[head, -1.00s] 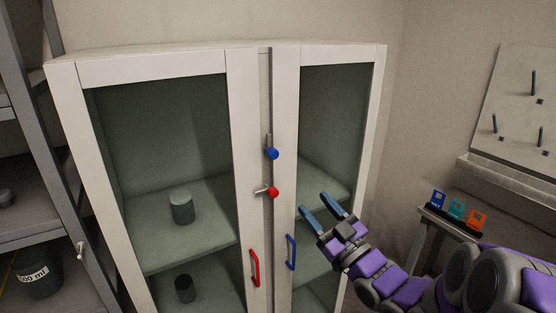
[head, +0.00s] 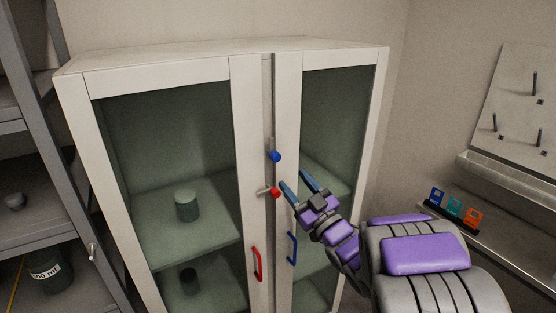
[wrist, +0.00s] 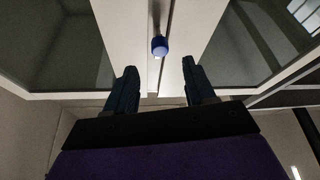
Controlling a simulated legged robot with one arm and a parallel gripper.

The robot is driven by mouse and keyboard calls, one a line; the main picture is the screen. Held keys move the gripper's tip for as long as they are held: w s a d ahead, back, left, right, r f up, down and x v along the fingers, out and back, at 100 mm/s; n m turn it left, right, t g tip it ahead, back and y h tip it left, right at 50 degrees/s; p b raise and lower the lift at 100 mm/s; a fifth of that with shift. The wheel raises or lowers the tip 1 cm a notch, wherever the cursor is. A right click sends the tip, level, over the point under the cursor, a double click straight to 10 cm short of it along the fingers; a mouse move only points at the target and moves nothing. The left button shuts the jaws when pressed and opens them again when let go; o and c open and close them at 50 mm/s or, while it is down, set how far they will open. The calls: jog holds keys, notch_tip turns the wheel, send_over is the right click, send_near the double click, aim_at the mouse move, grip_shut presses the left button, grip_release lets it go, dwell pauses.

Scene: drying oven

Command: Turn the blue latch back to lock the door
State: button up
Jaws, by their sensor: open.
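The blue latch (head: 274,156) sits on the seam between the cabinet's two glass doors, with a short grey bar rising above its blue knob. In the wrist view the blue latch (wrist: 158,46) is beyond the fingertips and roughly between them. A red latch (head: 274,192) is just below it, its grey bar pointing left. My gripper (head: 293,178) is open and empty, in front of the right door, below and right of the blue latch; it also shows in the wrist view (wrist: 158,78). It appears apart from the latch.
A red handle (head: 256,264) and a blue handle (head: 292,248) stand low on the doors. Containers (head: 187,205) are inside behind glass. A grey shelf rack (head: 75,200) is at the left. A side table with coloured blocks (head: 455,208) is at the right.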

aim_at(278, 161)
jog(key=b+x, duration=0.1)
jog(key=x, duration=0.7)
jog(key=shift+w+a, duration=0.2)
jog(key=shift+w, duration=0.05)
jog(key=shift+c, duration=0.4)
grip_shut()
